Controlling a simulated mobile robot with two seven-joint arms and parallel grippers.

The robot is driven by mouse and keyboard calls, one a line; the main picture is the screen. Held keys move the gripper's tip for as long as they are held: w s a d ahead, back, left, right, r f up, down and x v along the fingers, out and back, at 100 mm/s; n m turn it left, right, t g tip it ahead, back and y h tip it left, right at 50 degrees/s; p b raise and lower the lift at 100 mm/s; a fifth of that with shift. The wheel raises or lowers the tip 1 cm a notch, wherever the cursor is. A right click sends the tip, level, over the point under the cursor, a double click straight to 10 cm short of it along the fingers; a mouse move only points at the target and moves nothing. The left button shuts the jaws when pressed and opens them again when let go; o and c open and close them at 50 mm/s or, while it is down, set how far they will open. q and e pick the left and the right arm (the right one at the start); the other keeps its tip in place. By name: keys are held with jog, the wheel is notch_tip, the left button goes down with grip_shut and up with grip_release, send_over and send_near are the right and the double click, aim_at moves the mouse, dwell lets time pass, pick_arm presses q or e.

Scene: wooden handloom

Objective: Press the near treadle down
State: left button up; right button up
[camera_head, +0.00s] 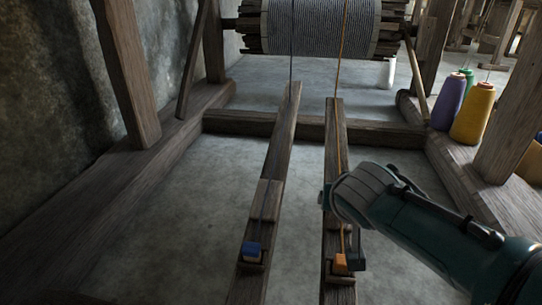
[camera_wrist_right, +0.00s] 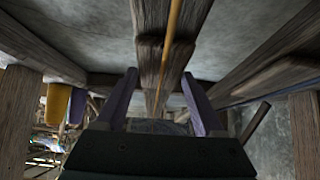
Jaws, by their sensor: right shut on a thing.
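Two wooden treadles run front to back over the stone floor. The left treadle (camera_head: 274,178) carries a blue block (camera_head: 251,249) near its front end. The right treadle (camera_head: 335,128) carries an orange block (camera_head: 340,263), and an orange cord (camera_head: 341,70) runs up from it. My right gripper (camera_head: 341,228) is at the right treadle, shut on it, and its wrist covers part of the plank. In the right wrist view the two purple fingers (camera_wrist_right: 160,75) stand on either side of the treadle (camera_wrist_right: 150,18) and cord. My left gripper is out of view.
A wooden crossbar (camera_head: 240,122) spans behind the treadles. The striped warp roller (camera_head: 320,28) is above. Loom posts (camera_head: 125,70) stand at both sides. Yellow (camera_head: 472,113) and purple (camera_head: 448,101) cones stand at right. The floor left of the treadles is clear.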

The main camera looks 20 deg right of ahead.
grip_shut()
